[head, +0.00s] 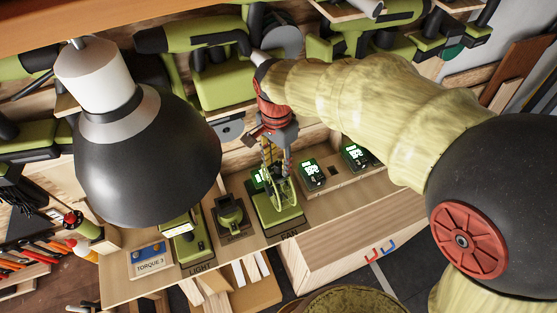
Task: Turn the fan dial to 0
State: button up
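The green fan unit (266,213) stands on the wooden bench shelf behind the label "FAN" (289,234). A small lit green display (257,178) shows on it, partly covered, and I cannot read its number. My gripper (279,183) reaches down over the unit from the red wrist. Its fingers overlap the fan dial, so the dial's setting is hidden. I cannot tell whether the fingers touch the dial or are closed on it.
A dark lamp head (150,155) hangs large at the left. Left of the fan unit are a dial unit (230,213), the light unit (187,243) and a "TORQUE 3" box (150,260). Lit chargers (312,174) stand to the right. Green power tools (222,82) hang behind.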

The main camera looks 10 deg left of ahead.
jog(key=shift+f, duration=0.4)
jog(key=shift+c, duration=0.4)
jog(key=c, duration=0.8)
grip_shut()
